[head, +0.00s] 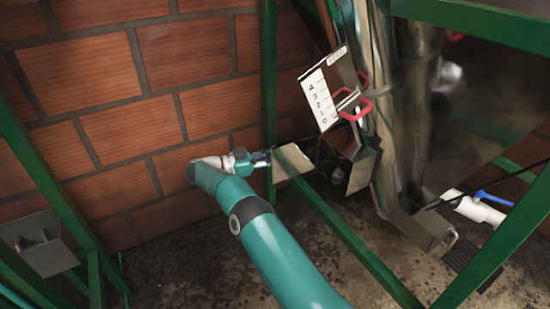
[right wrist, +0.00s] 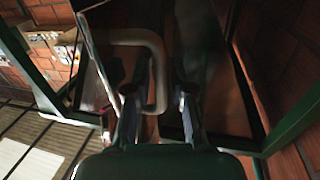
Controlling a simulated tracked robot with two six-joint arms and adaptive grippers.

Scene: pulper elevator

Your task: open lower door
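A teal arm reaches up from the bottom of the head view, and its gripper (head: 264,157) points right at a pale metal plate (head: 292,162) by a green post. I take it for my right one. In the right wrist view a pale D-shaped handle (right wrist: 158,70) stands on a flat panel (right wrist: 97,65). The fingers of my right gripper (right wrist: 164,95) are apart, with the handle's long bar between them. The left finger overlaps the handle's loop; I cannot tell whether either touches. Which panel is the lower door is not clear. My left gripper is not in view.
A metal chute carries a numbered white scale (head: 320,98) and red handles (head: 355,110). Green frame bars (head: 350,240) cross in front and at both sides. A brick wall (head: 100,60) stands behind. A grey metal box (head: 40,243) is at left, and a blue-handled valve (head: 490,198) at right.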

